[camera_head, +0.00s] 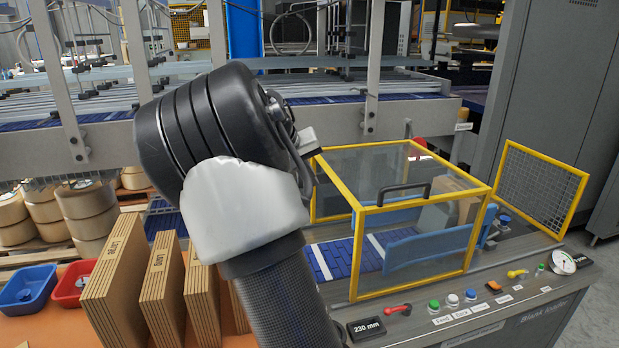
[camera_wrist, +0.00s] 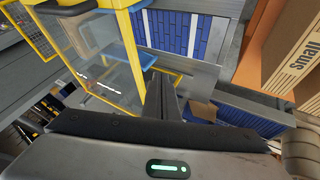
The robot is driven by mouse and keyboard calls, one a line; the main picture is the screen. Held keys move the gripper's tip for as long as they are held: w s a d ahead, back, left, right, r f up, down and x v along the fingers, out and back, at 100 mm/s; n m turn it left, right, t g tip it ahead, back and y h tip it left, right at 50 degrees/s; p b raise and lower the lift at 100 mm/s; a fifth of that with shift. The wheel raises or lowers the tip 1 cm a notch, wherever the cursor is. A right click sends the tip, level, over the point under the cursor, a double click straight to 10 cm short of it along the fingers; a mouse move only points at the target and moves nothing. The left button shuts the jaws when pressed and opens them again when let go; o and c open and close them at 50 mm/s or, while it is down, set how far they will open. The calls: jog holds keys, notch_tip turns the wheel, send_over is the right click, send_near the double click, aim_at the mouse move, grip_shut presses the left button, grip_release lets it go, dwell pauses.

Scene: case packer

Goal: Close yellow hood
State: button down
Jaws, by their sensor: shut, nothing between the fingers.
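The yellow hood (camera_head: 413,207) is a clear-panelled box with a yellow frame. It stands over the blue conveyor bed right of my arm, with a black handle (camera_head: 404,194) on its top. Its lower front edge looks close to the machine top; I cannot tell whether it is fully seated. In the wrist view the hood's yellow frame (camera_wrist: 133,62) is at upper left. My gripper's fingers (camera_wrist: 161,92) are shut and empty, beside the hood frame in that view. In the head view my wrist mostly hides the gripper, near the hood's back left corner.
A yellow mesh guard (camera_head: 541,190) stands right of the hood. Buttons, a red lever (camera_head: 397,310) and a gauge (camera_head: 562,262) line the machine's front. Flat cartons (camera_head: 120,285) stand at left near a red bin (camera_head: 80,284) and a blue bin (camera_head: 28,290).

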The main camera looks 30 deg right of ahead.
jog(key=d+f, duration=0.5)
jog(key=d, duration=0.2)
jog(key=shift+w+d+f, duration=0.3)
jog(key=shift+w+d, duration=0.05)
